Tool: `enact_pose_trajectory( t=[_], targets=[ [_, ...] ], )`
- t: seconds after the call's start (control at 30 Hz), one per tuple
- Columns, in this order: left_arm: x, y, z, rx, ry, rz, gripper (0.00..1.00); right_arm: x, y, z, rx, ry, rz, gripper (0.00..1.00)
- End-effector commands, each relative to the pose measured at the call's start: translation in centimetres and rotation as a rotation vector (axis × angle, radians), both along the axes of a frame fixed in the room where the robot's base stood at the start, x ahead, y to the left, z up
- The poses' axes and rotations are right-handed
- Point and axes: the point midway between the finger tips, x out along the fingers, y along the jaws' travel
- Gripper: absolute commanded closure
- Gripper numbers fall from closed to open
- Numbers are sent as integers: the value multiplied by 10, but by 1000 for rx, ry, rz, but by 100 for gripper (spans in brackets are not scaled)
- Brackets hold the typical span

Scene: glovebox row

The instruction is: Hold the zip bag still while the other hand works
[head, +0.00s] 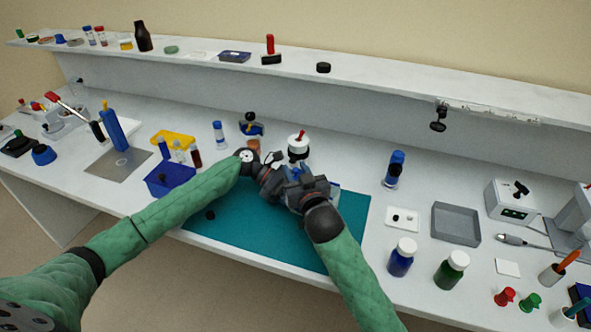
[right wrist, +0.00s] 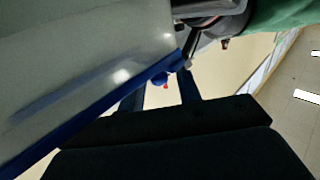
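The zip bag (right wrist: 85,60) is a pale, translucent sheet filling the upper left of the right wrist view, with a blue strip along its edge. In the head view the grippers mostly hide it. My right gripper (right wrist: 160,92) has its two dark fingers apart, with a gap between them, close to the blue strip; in the head view it is over the teal mat (head: 235,235). My left gripper (head: 270,180) meets it there from the left. In the right wrist view its dark tip (right wrist: 192,48) is at the strip's end; whether it grips is unclear.
A blue bin (head: 170,180) stands left of the mat, and a white-topped container (head: 298,147) behind the grippers. Right of the mat are a blue bottle (head: 400,257), a green bottle (head: 452,269) and a grey tray (head: 456,225). The front of the mat is mostly clear.

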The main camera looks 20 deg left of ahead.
Motion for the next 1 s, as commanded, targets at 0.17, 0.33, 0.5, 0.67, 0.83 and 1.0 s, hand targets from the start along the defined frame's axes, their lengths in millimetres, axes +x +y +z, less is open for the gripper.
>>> enact_pose_trajectory(
  t=[0.17, 0.33, 0.5, 0.67, 0.83, 1.0],
  targets=[
    [0, 0, 0, 0, 0, 0, 72, 5, 4, 0, 0, 1, 0, 66],
    [0, 0, 0, 0, 0, 0, 72, 6, 4, 0, 0, 1, 0, 66],
    [0, 0, 0, 0, 0, 0, 72, 5, 4, 0, 0, 1, 0, 88],
    [0, 0, 0, 0, 0, 0, 72, 5, 4, 0, -1, 1, 0, 100],
    [0, 0, 0, 0, 0, 0, 72, 5, -2, -1, -1, 0, -1, 100],
    [0, 0, 0, 0, 1, 0, 72, 0, -33, -2, -2, 1, -2, 100]
  ],
)
